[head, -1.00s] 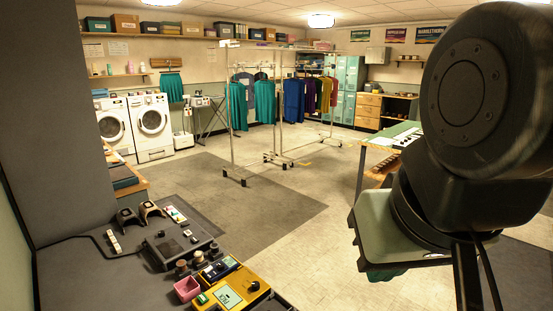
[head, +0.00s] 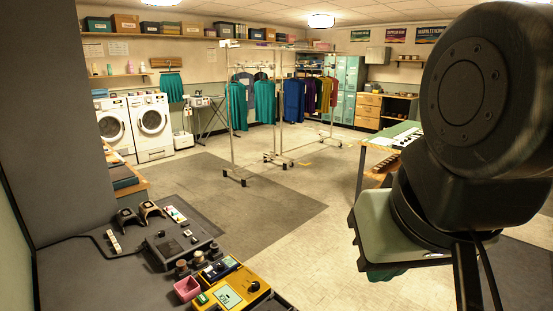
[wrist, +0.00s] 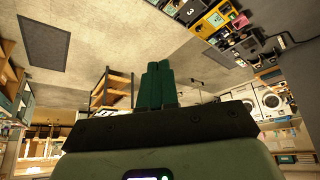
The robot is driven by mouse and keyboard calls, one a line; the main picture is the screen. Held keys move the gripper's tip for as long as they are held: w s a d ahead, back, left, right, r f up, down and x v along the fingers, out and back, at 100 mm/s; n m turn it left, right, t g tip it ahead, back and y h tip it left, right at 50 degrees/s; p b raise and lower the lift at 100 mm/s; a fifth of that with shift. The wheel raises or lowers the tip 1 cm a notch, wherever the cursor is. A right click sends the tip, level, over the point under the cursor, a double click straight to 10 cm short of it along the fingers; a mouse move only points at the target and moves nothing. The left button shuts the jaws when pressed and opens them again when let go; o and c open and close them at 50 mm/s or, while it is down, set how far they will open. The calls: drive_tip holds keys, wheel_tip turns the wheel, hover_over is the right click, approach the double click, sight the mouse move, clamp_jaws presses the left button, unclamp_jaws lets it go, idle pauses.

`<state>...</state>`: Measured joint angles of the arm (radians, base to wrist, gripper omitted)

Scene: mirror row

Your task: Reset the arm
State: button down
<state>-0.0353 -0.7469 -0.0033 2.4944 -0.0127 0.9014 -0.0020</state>
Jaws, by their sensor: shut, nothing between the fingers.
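My arm fills the right side of the head view, with a large dark joint and a pale green wrist housing below it. In the wrist view my gripper (wrist: 158,84) shows as two dark green fingers side by side, shut with nothing between them. It points out over the open floor, apart from any object. In the head view the fingers are mostly hidden behind the housing, with only a bit of green showing under it.
A dark bench (head: 90,270) at lower left holds a yellow device (head: 235,288), a pink box (head: 187,288) and a grey control box (head: 180,245). Clothes racks (head: 232,140) stand mid-room. Washers (head: 150,122) stand at the back left. A table (head: 375,146) stands right. The middle floor is clear.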

idle(0.6)
drive_tip(key=w+a+n+g+h, duration=0.25)
drive_tip(key=w+n, duration=0.25)
drive_tip(key=w, duration=0.8)
drive_tip(key=n+t+h, duration=0.3)
drive_tip(key=n+t, duration=0.1)
drive_tip(key=n, duration=1)
hover_over(200, 300)
wheel_tip(200, 300, down, 30)
drive_tip(key=shift+f, duration=4.35)
drive_tip(key=shift+f, duration=0.15)
